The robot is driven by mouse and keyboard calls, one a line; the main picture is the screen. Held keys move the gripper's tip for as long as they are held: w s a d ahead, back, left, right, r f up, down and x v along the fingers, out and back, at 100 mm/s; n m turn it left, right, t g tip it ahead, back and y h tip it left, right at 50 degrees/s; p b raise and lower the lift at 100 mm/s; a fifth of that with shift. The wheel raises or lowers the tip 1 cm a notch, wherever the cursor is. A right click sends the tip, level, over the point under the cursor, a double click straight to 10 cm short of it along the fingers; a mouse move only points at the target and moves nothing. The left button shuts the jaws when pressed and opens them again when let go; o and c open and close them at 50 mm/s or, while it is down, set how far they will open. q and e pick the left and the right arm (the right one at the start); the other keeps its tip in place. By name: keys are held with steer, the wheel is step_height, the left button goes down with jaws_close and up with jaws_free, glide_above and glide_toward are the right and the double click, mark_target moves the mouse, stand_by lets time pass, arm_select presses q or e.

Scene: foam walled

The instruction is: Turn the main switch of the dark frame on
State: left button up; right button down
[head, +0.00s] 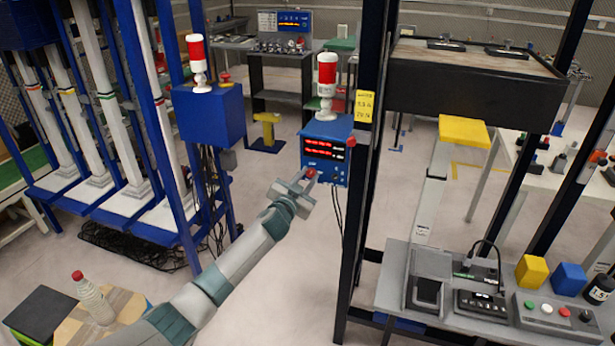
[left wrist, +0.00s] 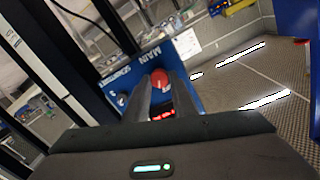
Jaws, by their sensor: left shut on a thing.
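The dark frame (head: 366,150) stands right of centre in the head view. A blue control box (head: 335,132) with red lit displays is fixed to its near post, with a red and white beacon on top. The main switch is a red knob (head: 311,173) at the box's lower left. In the left wrist view the knob (left wrist: 159,77) sits between my fingertips, beside the white lettering "MAIN" on the blue panel (left wrist: 183,72). My left gripper (head: 304,182) is shut on the knob. The fingers hide part of it, and I cannot tell its turn position. My right gripper is out of view.
A blue frame (head: 187,215) with a similar blue box (head: 208,112) stands at the left. The dark frame carries a black tray (head: 470,80) and a grey bench (head: 395,290) with devices and buttons. A bottle (head: 93,298) stands at the lower left. Open floor lies below my arm.

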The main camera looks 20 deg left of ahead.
arm_select(q)
steer(key=m, duration=0.6)
steer(key=shift+d+y+p, duration=0.1)
steer(key=shift+y+p, duration=0.2)
steer(key=shift+p, duration=0.1)
steer(key=m, duration=0.5)
steer(key=shift+f, duration=0.1)
steer(key=shift+m, duration=0.3)
steer(key=o, duration=1.1)
steer(key=shift+c, duration=0.2)
steer(key=shift+s, duration=0.2)
